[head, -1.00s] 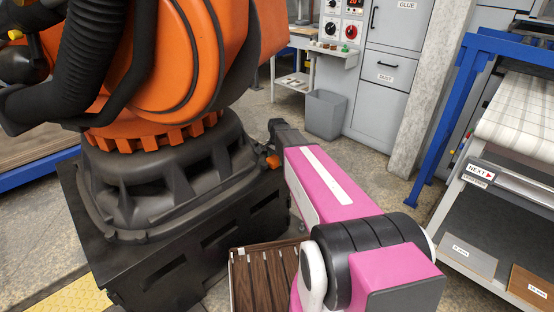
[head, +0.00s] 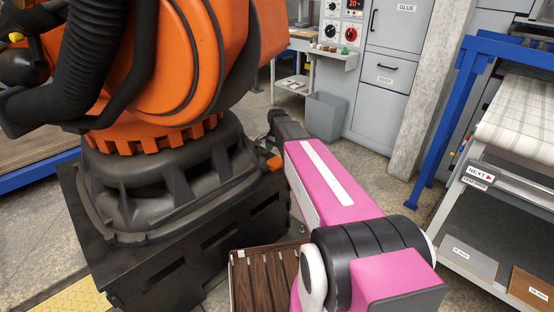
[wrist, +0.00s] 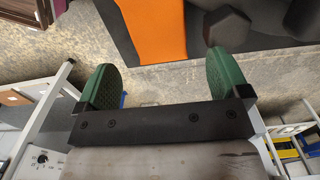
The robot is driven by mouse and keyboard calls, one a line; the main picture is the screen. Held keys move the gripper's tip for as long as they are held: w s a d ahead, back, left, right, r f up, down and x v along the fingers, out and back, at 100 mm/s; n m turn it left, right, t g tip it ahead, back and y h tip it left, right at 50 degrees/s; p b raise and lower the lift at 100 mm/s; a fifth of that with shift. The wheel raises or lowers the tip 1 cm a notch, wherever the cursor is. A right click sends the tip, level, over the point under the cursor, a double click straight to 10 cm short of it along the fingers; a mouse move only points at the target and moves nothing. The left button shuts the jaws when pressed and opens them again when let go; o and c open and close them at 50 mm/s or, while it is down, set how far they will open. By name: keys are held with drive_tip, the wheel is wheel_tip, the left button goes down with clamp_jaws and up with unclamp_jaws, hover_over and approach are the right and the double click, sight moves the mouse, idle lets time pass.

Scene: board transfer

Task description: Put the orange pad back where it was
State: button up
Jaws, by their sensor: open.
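The orange pad (wrist: 158,32) shows at the top of the wrist view, lying against a dark surface, between and beyond my two green fingers. My gripper (wrist: 164,78) is open, and nothing is between its fingertips. The pad's upper end is cut off by the frame. In the head view a small orange piece (head: 274,163), likely the same pad, shows at the right edge of the black pedestal (head: 200,245), just below the dark end of my pink arm. My fingers cannot be made out there.
A large orange robot (head: 165,70) stands on the pedestal at left. A brown slatted surface (head: 262,280) lies low beside my arm. A grey bin (head: 325,116) and cabinets (head: 390,75) stand behind. A blue-framed rack (head: 440,120) is at right. Open floor lies between.

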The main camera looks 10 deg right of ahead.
sight(277, 160)
wheel_tip(277, 160, up, 6)
drive_tip(key=s+f+n, duration=0.3)
drive_tip(key=s, duration=0.5)
drive_tip(key=s+a+f+n, duration=0.1)
drive_tip(key=s+f+n, duration=0.2)
drive_tip(key=s, duration=0.5)
drive_tip(key=s+f+n, duration=0.3)
drive_tip(key=s+n, duration=0.2)
drive_tip(key=s, duration=0.3)
drive_tip(key=shift+a, duration=0.15)
